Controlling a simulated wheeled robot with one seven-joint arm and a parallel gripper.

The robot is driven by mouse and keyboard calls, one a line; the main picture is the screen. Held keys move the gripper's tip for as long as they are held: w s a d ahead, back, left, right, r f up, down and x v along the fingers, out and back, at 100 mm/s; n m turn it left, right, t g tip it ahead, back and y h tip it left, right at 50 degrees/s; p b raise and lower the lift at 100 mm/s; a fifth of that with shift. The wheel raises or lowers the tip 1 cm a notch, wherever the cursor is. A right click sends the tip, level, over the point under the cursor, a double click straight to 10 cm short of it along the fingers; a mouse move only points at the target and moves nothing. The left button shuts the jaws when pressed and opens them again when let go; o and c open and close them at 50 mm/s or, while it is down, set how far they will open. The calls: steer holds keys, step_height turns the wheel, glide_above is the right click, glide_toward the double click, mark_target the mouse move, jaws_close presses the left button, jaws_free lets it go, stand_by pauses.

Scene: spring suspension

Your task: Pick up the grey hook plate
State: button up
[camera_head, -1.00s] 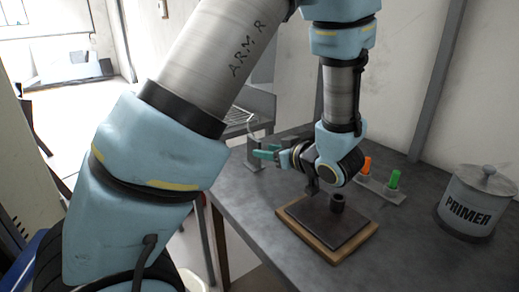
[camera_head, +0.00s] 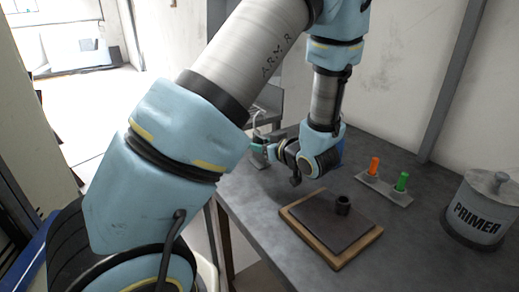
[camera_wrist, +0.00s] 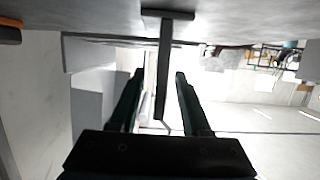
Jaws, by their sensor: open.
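The grey hook plate (camera_wrist: 164,65) stands on the table and appears upside down in the wrist view. Its flat foot is at the top and its narrow upright hangs down to a thin hook. My gripper (camera_wrist: 159,74) is open, with one dark finger on each side of the upright in the picture. Clear gaps show on both sides; I cannot tell how deep the plate sits between the fingers. In the head view my gripper (camera_head: 257,147) is at the table's far left edge, partly hiding the plate.
A dark plate on a wooden board (camera_head: 325,228) with a black cylinder (camera_head: 342,205) lies on the grey table. Behind it is a grey holder (camera_head: 384,190) with an orange peg (camera_head: 374,164) and a green peg (camera_head: 402,181). A PRIMER can (camera_head: 478,212) stands at the right.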

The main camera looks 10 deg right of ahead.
steer(key=shift+c, duration=0.2)
jaws_close()
stand_by(1.1)
